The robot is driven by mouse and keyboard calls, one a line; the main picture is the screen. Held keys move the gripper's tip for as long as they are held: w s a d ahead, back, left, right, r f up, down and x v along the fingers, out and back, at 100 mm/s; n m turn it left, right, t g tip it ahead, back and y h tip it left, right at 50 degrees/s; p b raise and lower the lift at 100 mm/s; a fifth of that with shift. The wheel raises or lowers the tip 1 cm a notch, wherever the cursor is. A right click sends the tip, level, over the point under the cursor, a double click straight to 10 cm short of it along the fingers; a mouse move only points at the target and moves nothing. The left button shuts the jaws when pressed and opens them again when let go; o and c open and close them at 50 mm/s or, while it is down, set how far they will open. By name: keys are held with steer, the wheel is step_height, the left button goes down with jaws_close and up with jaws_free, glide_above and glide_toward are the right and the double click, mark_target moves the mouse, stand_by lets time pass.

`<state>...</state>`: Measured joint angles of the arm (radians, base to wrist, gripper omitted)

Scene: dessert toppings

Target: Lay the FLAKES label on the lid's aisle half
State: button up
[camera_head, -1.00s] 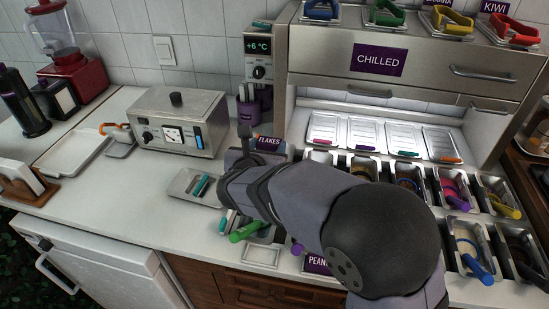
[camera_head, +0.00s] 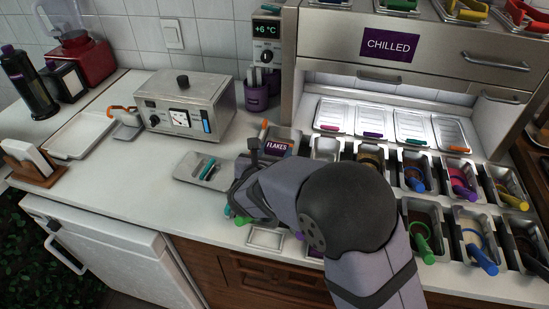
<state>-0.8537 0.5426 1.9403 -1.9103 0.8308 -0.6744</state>
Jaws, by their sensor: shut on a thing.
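The FLAKES label (camera_head: 278,147) is a small dark purple card with white letters, facing the camera. My gripper (camera_head: 254,149) is just left of it, above the counter, and is shut on the label. The exact contact between jaws and card is too small to see. A flat steel lid (camera_head: 184,167) with a teal handle lies on the counter, left of my gripper and apart from it. No label shows on the lid. My own arm hides part of the counter below and right of the gripper.
A row of steel bins with coloured scoops (camera_head: 462,186) fills the counter at right. A steel appliance with a dial (camera_head: 185,105) stands behind the lid. A small pale rectangular frame (camera_head: 266,238) lies near the front edge.

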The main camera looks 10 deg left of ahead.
steer(key=shift+f, duration=1.25)
steer(key=shift+f, duration=0.25)
steer(key=o, duration=1.1)
steer(key=shift+c, duration=0.2)
steer(key=shift+r, duration=0.2)
steer(key=shift+r, duration=0.15)
steer(key=v, duration=1.2)
steer(key=shift+b, duration=0.4)
